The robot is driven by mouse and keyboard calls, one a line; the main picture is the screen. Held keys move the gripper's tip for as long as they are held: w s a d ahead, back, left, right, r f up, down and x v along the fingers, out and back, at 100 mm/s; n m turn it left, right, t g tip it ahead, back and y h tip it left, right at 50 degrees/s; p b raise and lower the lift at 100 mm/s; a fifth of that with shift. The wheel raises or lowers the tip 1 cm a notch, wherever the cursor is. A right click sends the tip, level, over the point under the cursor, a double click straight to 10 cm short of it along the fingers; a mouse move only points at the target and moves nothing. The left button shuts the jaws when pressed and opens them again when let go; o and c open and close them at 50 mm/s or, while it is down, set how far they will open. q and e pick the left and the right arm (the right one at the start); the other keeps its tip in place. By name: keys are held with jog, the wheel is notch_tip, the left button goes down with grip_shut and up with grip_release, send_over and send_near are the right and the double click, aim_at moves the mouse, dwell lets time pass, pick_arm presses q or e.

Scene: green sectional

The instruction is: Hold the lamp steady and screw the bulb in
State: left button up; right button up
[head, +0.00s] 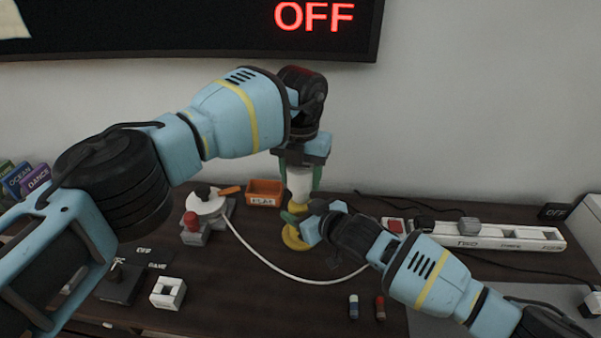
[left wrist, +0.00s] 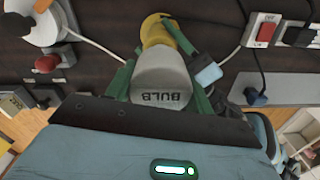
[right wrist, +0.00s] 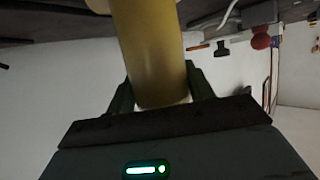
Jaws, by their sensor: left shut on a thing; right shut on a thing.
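The white bulb (head: 299,184) stands upright over the yellow lamp (head: 292,238) on the dark table. My left gripper (head: 300,176) is shut on the bulb from above. In the left wrist view, its green fingers flank the bulb (left wrist: 160,85), which is marked BULB. My right gripper (head: 308,222) is shut on the lamp's stem from the right, low down. The stem also fills the middle of the right wrist view (right wrist: 150,50). The bulb's lower end meets the top of the lamp; how deep it sits is hidden.
A white power strip (head: 480,235) with a red switch lies at the right. An orange bin (head: 264,193) stands behind the lamp. A white cord (head: 290,277) curves across the table from a white round piece (head: 205,205). A wall screen (head: 200,28) reads OFF.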

pick_arm(q)
jog(key=shift+f, duration=0.3)
